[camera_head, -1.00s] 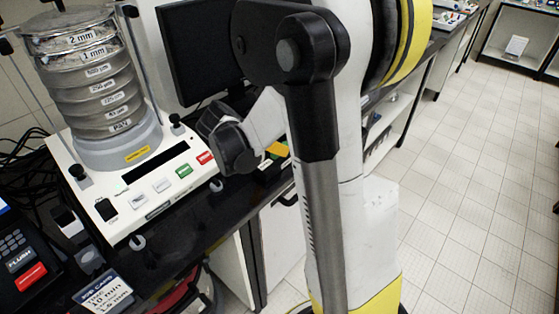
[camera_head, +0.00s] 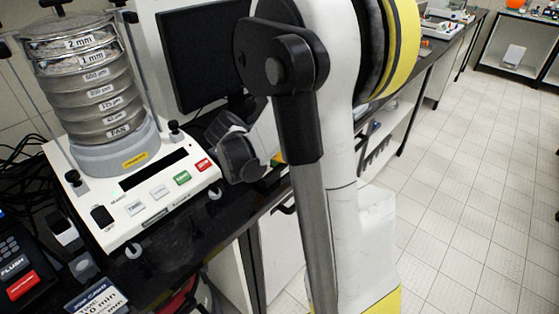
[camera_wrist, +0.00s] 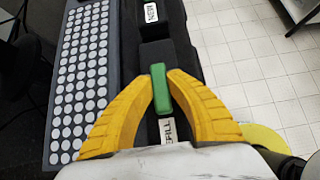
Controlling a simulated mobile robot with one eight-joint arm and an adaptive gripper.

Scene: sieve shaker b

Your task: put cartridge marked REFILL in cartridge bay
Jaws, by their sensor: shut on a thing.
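In the wrist view, my gripper (camera_wrist: 161,88) has its two yellow fingers closed on a green grip piece (camera_wrist: 160,90). A black body with a white label (camera_wrist: 168,130) lies under the fingers; the visible letters end in "FILL", matching the REFILL cartridge. The rest of the cartridge is hidden by the fingers and wrist. In the head view, the wrist end of my arm is over the bench edge right of the sieve shaker (camera_head: 128,187); the fingers are mostly hidden. I cannot make out the cartridge bay in either view.
A grey panel with rows of white dots (camera_wrist: 85,75) lies left of the fingers. A black part with another small white label (camera_wrist: 151,12) is ahead. A monitor (camera_head: 205,55) stands behind the shaker, and a job card (camera_head: 97,300) is at lower left. Tiled floor is open at right.

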